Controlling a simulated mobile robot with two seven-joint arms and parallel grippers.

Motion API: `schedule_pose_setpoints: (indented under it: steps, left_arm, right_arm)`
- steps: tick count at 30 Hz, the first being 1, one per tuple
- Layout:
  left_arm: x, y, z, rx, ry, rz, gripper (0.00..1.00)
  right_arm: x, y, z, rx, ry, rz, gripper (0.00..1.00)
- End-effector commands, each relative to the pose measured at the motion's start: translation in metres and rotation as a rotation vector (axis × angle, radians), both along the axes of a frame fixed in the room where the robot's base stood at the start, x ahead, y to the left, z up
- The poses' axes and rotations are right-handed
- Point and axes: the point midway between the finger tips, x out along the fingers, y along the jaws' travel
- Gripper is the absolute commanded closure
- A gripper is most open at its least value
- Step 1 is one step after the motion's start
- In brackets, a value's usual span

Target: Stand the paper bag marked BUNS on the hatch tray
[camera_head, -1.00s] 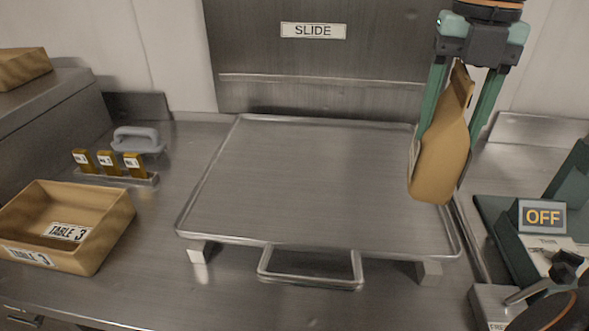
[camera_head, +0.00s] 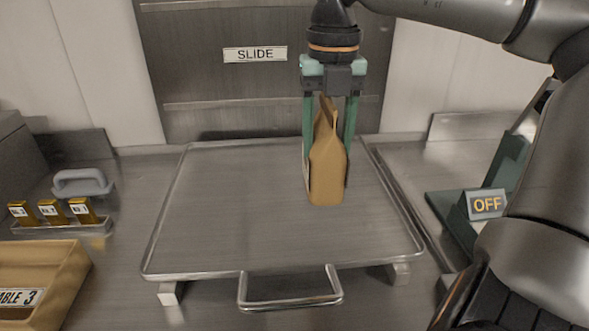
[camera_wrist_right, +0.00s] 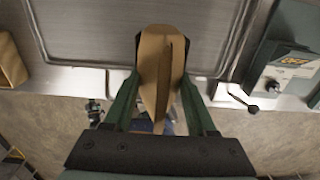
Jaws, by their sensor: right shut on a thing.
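The brown paper bag (camera_head: 327,172) hangs upright, with its folded top up, over the right half of the hatch tray (camera_head: 230,225). I cannot tell whether its base touches the tray. No BUNS marking is readable; only a pale edge shows on its left side. My right gripper (camera_head: 328,160) points down and is shut on the bag, one green finger on each side. The wrist view shows the bag (camera_wrist_right: 160,65) between the fingers, with the metal tray (camera_wrist_right: 85,35) beyond. My left gripper is not in view.
The rest of the tray is bare, with a front handle (camera_head: 290,302). Behind it is a metal hatch door marked SLIDE (camera_head: 255,54). At left are a TABLE 3 box (camera_head: 60,285), small tagged blocks (camera_head: 52,211) and a grey handle (camera_head: 83,182). An OFF sign (camera_head: 487,204) stands at right.

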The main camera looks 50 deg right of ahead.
Motion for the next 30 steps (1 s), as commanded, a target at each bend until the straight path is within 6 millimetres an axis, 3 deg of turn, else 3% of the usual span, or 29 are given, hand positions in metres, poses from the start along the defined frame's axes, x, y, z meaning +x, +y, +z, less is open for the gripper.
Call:
schedule_pose_setpoints:
  steps: [4,12,22,27,30]
  left_arm:
    - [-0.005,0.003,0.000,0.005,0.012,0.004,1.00]
    - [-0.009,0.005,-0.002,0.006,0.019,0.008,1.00]
    - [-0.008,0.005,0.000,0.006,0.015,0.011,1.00]
    - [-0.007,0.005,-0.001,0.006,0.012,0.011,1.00]
    - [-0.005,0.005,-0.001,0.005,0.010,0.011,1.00]
  right_arm:
    - [0.025,-0.004,-0.011,-0.002,0.006,-0.001,1.00]
    - [0.059,-0.009,-0.054,0.000,0.003,-0.001,1.00]
    - [0.073,-0.011,-0.071,-0.002,0.001,-0.001,1.00]
    - [0.073,-0.011,-0.097,0.001,0.002,0.000,1.00]
    - [0.073,-0.011,-0.101,0.000,0.000,0.000,1.00]
